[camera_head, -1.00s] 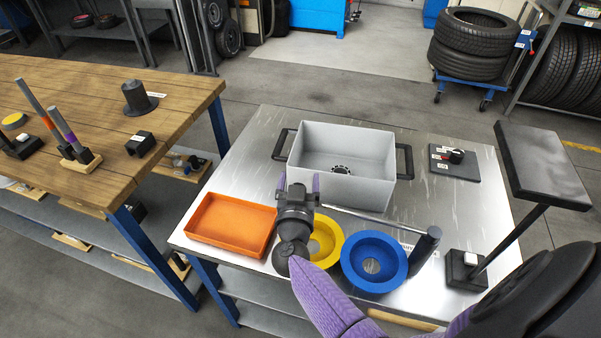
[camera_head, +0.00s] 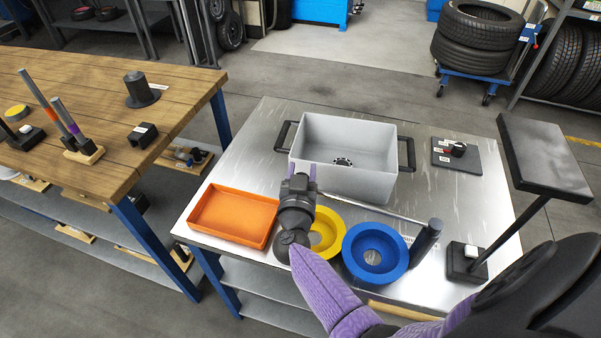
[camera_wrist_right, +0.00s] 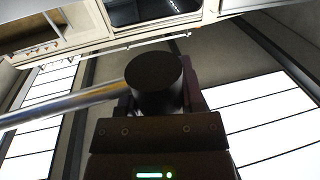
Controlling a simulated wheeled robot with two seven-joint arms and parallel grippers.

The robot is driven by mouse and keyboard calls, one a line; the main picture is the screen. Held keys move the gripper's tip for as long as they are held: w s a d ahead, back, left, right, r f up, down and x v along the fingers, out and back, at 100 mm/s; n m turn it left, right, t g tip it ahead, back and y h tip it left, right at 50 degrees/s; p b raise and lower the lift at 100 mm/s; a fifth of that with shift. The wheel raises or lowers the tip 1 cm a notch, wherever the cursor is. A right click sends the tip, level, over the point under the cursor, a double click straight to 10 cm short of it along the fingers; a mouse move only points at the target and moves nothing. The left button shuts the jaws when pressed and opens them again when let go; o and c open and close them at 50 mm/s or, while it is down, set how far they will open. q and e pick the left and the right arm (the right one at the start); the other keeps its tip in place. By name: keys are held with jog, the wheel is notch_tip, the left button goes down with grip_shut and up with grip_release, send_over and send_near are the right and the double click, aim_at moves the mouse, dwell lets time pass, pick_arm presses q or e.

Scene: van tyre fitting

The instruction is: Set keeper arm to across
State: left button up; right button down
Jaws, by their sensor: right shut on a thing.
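The keeper arm (camera_head: 375,210) is a thin metal rod. It runs from a dark upright post (camera_head: 427,238) near the table's front right, leftward and slightly back to my right gripper (camera_head: 299,172). In the right wrist view the rod (camera_wrist_right: 70,103) ends in a round black knob (camera_wrist_right: 155,82) between the fingers. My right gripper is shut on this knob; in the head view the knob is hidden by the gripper. The rod passes behind a yellow ring (camera_head: 328,232) and a blue ring (camera_head: 347,251). My left gripper is not in view.
A grey open box (camera_head: 345,182) stands just behind the rod. An orange tray (camera_head: 233,213) lies left of my gripper. A switch plate (camera_head: 457,160) lies back right. A black stand with a flat top (camera_head: 556,160) rises on the right. A wooden bench is at left.

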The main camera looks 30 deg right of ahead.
jog(key=w+d+m+g+h+b, duration=0.3)
jog(key=w+d+m+g+h, duration=0.1)
jog(key=d, duration=0.6)
jog(key=shift+m+g, duration=0.3)
jog(key=shift+g, duration=0.5)
jog(key=shift+d, duration=0.1)
jog(key=shift+c, duration=1.1)
grip_release()
jog(key=p+v, duration=0.3)
jog(key=v, duration=0.7)
jog(key=shift+f, duration=0.25)
